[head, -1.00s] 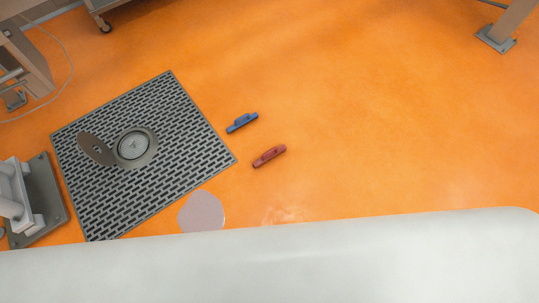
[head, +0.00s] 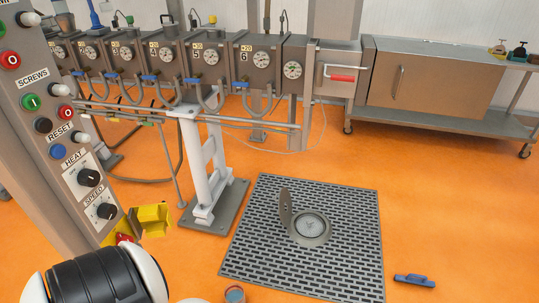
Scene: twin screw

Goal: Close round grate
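The round grate's lid (head: 286,208) stands tilted up on the left side of a round drain opening (head: 312,226) in the head view. The drain's light metal inside shows, so it is uncovered. Both sit within a square slotted floor mat (head: 345,262) on the orange floor. Neither of my grippers shows. A black and white part at the lower left looks like a link of my arm.
A blue handle-like object (head: 414,280) lies right of the mat. A small round container (head: 235,294) stands at the bottom edge. A white stand (head: 207,165) is left of the mat, and a control panel (head: 65,130) with buttons rises at the left. The floor to the right is mostly clear.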

